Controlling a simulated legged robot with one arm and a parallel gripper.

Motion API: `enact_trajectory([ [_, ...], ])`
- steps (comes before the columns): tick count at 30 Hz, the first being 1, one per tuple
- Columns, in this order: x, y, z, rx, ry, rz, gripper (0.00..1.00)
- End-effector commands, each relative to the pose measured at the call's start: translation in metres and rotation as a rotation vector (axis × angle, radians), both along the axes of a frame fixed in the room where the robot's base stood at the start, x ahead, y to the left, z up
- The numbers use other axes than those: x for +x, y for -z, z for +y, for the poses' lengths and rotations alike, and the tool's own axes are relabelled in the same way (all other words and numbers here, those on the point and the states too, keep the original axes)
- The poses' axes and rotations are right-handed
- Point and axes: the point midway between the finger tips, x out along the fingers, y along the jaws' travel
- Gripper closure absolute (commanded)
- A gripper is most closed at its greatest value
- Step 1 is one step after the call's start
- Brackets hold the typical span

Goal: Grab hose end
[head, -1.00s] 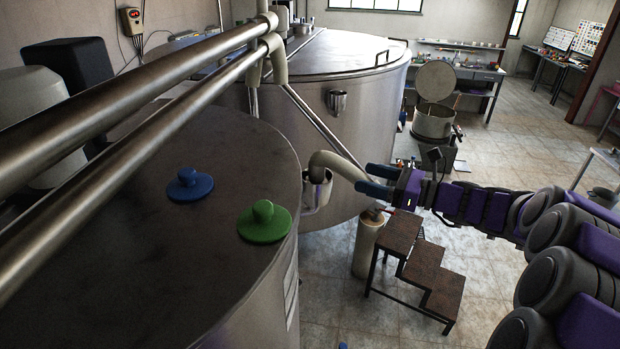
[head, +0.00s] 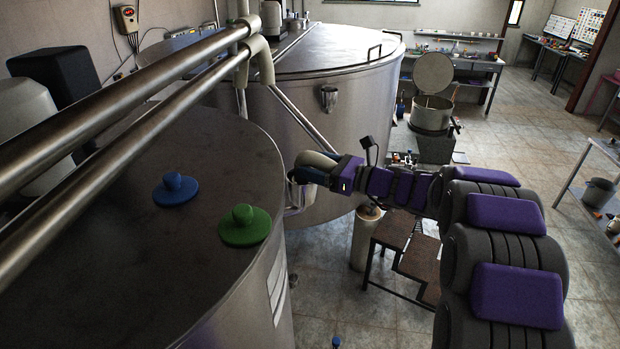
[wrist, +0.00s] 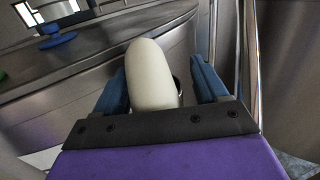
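The hose end (wrist: 150,75) is a thick, cream-white curved tube. In the wrist view it lies between the two blue fingers of my gripper (wrist: 165,88), with a visible gap toward the right finger. In the head view the hose (head: 313,159) bends beside the near tank, and my gripper (head: 310,176) is at it, its fingers partly hidden. The fingers stand apart around the hose; I cannot see them pressing on it. A dark round opening shows just behind the hose in the wrist view.
The near steel tank (head: 120,230) carries a blue lid (head: 175,190) and a green lid (head: 244,228). Metal pipes (head: 130,85) cross above it. A larger tank (head: 340,100) stands behind. Brown steps (head: 395,228) and a pale cylinder (head: 364,240) stand below my arm.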

Motion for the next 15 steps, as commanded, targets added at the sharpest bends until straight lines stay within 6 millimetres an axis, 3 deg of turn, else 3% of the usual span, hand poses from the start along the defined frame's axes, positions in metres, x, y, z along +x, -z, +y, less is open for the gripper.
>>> enact_trajectory([
  [7, 0.0, 0.003, 0.027, -0.017, -0.004, 0.003, 0.28],
  [15, 0.0, 0.001, 0.014, -0.008, -0.006, 0.002, 0.53],
])
